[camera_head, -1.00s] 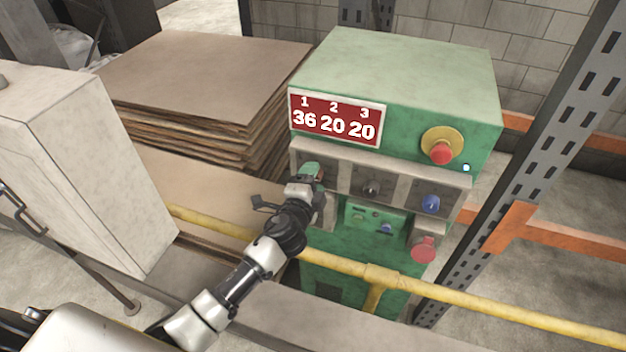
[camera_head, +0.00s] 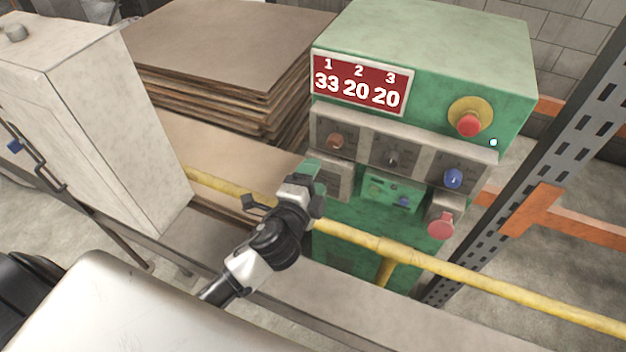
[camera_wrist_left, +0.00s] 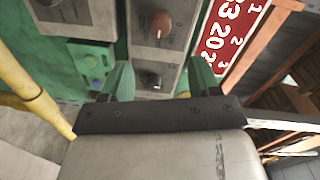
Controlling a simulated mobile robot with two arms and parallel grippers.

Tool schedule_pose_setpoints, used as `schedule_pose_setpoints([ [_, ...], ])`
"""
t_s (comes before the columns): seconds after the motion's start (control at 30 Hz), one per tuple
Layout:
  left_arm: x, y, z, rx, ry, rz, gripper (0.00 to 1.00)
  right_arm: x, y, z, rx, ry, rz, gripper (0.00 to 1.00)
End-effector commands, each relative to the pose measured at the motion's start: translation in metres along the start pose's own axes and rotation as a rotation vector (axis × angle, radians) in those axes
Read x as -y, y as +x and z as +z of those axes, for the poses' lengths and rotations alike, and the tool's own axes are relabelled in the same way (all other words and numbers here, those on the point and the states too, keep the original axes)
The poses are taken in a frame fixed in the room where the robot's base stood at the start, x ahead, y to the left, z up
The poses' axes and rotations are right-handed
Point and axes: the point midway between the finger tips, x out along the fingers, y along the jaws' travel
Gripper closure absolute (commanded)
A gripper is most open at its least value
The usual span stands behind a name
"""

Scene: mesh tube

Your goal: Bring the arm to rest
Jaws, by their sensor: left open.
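My left gripper (camera_head: 309,172) is in front of the green control machine (camera_head: 420,45), below and left of its knobs. Its two green fingers stand apart with nothing between them in the left wrist view (camera_wrist_left: 160,80). The orange-red knob (camera_head: 336,141) is just above the gripper in the head view; it also shows in the left wrist view (camera_wrist_left: 160,22), beyond the fingers. A dark knob (camera_wrist_left: 152,80) shows between the fingertips, farther off. The red display (camera_head: 361,82) reads 33, 20, 20. My right gripper is not in view.
A yellow rail (camera_head: 440,268) runs across in front of the machine, close to my left arm. A grey cabinet (camera_head: 90,130) stands at the left, brown stacked sheets (camera_head: 225,40) behind. A grey perforated post (camera_head: 545,150) stands at the right.

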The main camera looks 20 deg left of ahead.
Motion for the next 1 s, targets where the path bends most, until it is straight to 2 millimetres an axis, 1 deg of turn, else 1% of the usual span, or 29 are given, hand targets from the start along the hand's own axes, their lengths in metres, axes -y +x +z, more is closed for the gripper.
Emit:
schedule_pose_setpoints([
  [0.47, 0.0, 0.0, 0.0, 0.002, -0.002, 0.001, 0.38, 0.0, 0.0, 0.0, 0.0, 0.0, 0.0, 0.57],
  [0.57, -0.003, -0.006, 0.006, 0.043, -0.059, 0.029, 0.38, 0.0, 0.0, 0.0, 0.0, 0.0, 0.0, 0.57],
  [0.67, -0.014, -0.026, 0.024, 0.165, -0.221, 0.113, 0.38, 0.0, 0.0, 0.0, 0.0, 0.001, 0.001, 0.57],
  [0.77, -0.033, -0.061, 0.044, 0.344, -0.45, 0.253, 0.38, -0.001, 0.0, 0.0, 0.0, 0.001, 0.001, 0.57],
  [0.8, -0.041, -0.075, 0.049, 0.411, -0.532, 0.31, 0.38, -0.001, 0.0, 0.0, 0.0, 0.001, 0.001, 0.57],
  [0.9, -0.057, -0.109, 0.056, 0.546, -0.69, 0.433, 0.38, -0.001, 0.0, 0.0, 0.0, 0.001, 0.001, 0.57],
  [1.0, -0.068, -0.139, 0.058, 0.652, -0.804, 0.539, 0.38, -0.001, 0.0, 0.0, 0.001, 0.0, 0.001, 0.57],
])
